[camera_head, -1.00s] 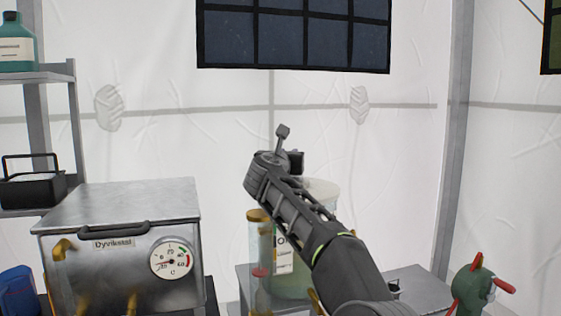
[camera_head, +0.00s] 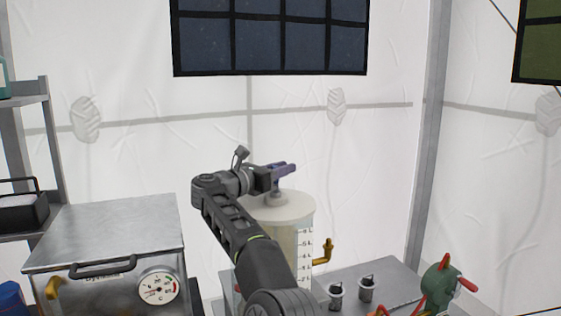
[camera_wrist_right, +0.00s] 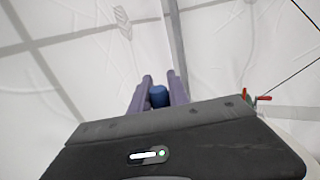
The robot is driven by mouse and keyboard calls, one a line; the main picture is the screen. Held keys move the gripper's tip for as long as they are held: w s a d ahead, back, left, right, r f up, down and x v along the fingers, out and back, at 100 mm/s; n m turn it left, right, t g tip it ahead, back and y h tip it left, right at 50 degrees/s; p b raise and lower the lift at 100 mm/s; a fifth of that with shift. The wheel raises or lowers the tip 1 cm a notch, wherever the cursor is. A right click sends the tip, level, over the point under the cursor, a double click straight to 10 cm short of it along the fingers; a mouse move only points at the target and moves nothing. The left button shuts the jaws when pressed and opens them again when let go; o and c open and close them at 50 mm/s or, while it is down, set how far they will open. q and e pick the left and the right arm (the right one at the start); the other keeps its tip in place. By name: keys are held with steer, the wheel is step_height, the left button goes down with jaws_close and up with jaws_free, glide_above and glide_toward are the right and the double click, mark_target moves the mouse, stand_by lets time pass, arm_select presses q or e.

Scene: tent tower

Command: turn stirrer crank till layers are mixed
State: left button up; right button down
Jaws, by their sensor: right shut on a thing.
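The stirrer vessel (camera_head: 306,243) is a clear cylinder with a measuring scale on its side and a pale round lid (camera_head: 300,213). A grey crank post (camera_head: 278,197) rises from the lid. My right gripper (camera_head: 284,169) is above the lid, with purple fingers shut on the crank's blue knob (camera_wrist_right: 158,97), which shows between the fingertips in the right wrist view (camera_wrist_right: 158,88). My right forearm hides much of the vessel's left side, and the state of the layers cannot be told. My left gripper is not in view.
A brass tap (camera_head: 325,251) sticks out to the vessel's right. A metal box with a dial (camera_head: 108,237) stands at left. Small dark-topped fittings (camera_head: 367,287) are on the grey bench (camera_head: 385,270), with a green device with red handles (camera_head: 440,285) at right.

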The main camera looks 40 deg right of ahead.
stand_by(0.3)
steer(key=c, duration=1.3)
jaws_free()
steer(key=shift+o, duration=0.2)
step_height(320, 180, up, 10)
steer(key=p, duration=0.7)
